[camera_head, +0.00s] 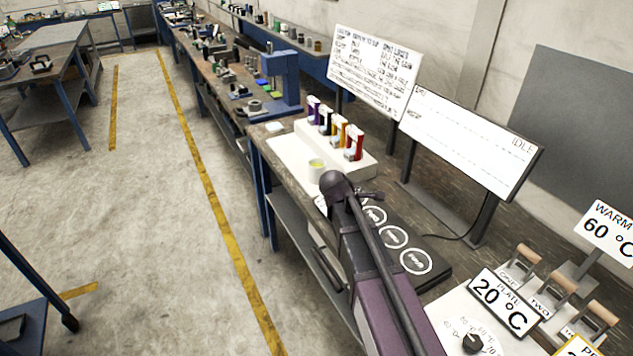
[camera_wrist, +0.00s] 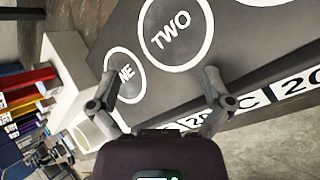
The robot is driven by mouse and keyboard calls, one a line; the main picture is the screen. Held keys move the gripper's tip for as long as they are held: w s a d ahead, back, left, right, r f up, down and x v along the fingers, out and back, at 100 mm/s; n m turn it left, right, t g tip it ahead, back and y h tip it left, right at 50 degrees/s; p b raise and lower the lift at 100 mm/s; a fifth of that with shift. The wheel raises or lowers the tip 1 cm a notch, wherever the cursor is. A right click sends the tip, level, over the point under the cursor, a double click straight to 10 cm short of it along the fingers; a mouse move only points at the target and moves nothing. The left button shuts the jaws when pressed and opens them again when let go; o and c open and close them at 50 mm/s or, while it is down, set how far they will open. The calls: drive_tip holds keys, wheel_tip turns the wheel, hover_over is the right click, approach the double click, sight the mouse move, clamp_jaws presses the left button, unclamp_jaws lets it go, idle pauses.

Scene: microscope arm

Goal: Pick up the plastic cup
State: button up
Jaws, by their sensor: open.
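A small whitish cup (camera_head: 316,170) with pale yellow inside stands at the near end of the white dispenser, in front of its coloured parts. In the wrist view the cup (camera_wrist: 90,134) appears as a pale cylinder at lower left, partly behind my left-hand finger. My gripper (camera_wrist: 161,82) is open and empty, its two fingers spread over the dark plate with white rings. In the head view my gripper (camera_head: 361,194) is just right of the cup and partly hidden by my own arm. I cannot tell whether a finger touches the cup.
The white dispenser (camera_head: 290,152) carries purple, yellow and red parts. The dark ringed plate (camera_head: 393,237) lies to its right. Two white boards (camera_head: 470,142) stand behind. A 20 °C sign (camera_head: 502,302) and wooden-handled holders (camera_head: 560,287) are nearer. A blue press (camera_head: 281,82) stands farther left.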

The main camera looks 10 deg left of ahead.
sight(312, 174)
drive_tip(key=w+a+n+t+b, duration=0.1)
drive_tip(key=w+a+n, duration=0.1)
drive_tip(key=a, duration=0.1)
drive_tip(key=w+a+n+t+b, duration=0.1)
drive_tip(key=w+a+n, duration=0.2)
drive_tip(key=a, duration=0.1)
drive_tip(key=w+a+n+t+b, duration=0.1)
drive_tip(key=w+a+n, duration=0.1)
drive_tip(key=a+n, duration=0.1)
drive_tip(key=shift+w+a+f+t+h+b, duration=0.1)
drive_tip(key=shift+a+f+t+h+b, duration=0.1)
drive_tip(key=shift+a, duration=0.15)
drive_tip(key=shift+w+a+f+t+h+b, duration=0.1)
drive_tip(key=shift+a+h, duration=0.1)
drive_tip(key=shift+a, duration=0.15)
drive_tip(key=w+a+r+n+t+b, duration=0.1)
drive_tip(key=w+a+n+t+b, duration=0.1)
drive_tip(key=a+n, duration=0.4)
drive_tip(key=w+a+t, duration=0.1)
drive_tip(key=a, duration=0.3)
drive_tip(key=shift+r+n, duration=0.15)
drive_tip(key=shift+n, duration=0.15)
drive_tip(key=shift+y, duration=0.3)
drive_tip(key=b+x, duration=0.3)
drive_tip(key=x, duration=0.4)
drive_tip(key=shift+w, duration=0.25)
drive_tip(key=shift+w+d+f+b, duration=0.3)
drive_tip(key=shift+w+d, duration=0.05)
drive_tip(key=shift+w, duration=0.15)
